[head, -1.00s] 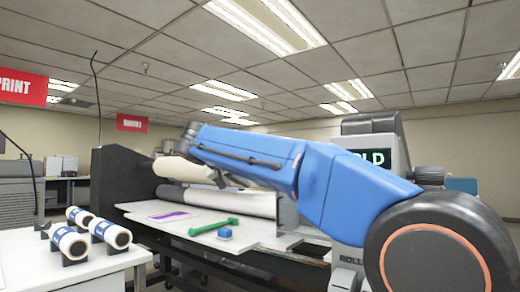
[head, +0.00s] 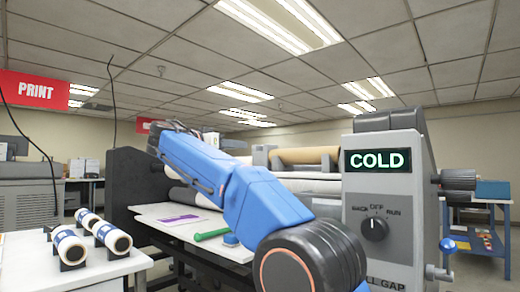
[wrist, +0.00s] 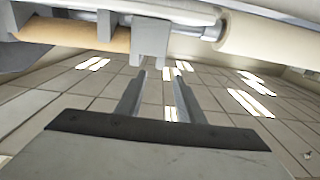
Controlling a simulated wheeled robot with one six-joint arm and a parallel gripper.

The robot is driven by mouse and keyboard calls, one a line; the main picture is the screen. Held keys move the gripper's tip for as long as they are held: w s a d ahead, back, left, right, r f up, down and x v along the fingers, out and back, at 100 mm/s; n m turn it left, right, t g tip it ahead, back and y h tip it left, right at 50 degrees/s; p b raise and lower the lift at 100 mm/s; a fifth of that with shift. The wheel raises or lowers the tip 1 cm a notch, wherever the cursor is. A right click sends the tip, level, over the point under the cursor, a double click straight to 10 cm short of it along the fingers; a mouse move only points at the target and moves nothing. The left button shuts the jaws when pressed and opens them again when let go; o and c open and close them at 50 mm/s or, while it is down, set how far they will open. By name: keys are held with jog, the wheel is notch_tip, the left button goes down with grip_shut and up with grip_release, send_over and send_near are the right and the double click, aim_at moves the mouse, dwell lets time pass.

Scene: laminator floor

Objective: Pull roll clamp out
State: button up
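In the wrist view, my gripper (wrist: 160,77) points up with its two fingers apart and nothing between them. A grey block (wrist: 151,38), which may be the roll clamp, hangs from the metal shaft beside a tan roll (wrist: 80,34), just beyond the fingertips. A cream roll (wrist: 265,37) is on the shaft to the right. I cannot tell whether the fingers touch the block. In the head view, the laminator (head: 405,205) shows "COLD" on its panel, and a tan roll (head: 300,156) lies behind it. My gripper's fingers cannot be made out there.
The laminator's feed table (head: 165,212) holds a purple sheet (head: 183,219), a green tool (head: 212,234) and a blue block (head: 231,239). A white side table (head: 25,265) with small rolls (head: 113,237) stands at left. A blue-framed cart (head: 490,235) stands at right.

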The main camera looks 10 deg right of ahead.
aim_at(260, 148)
jog(key=x, duration=1.3)
jog(key=shift+w+d, duration=0.1)
jog(key=shift+d, duration=0.05)
grip_shut()
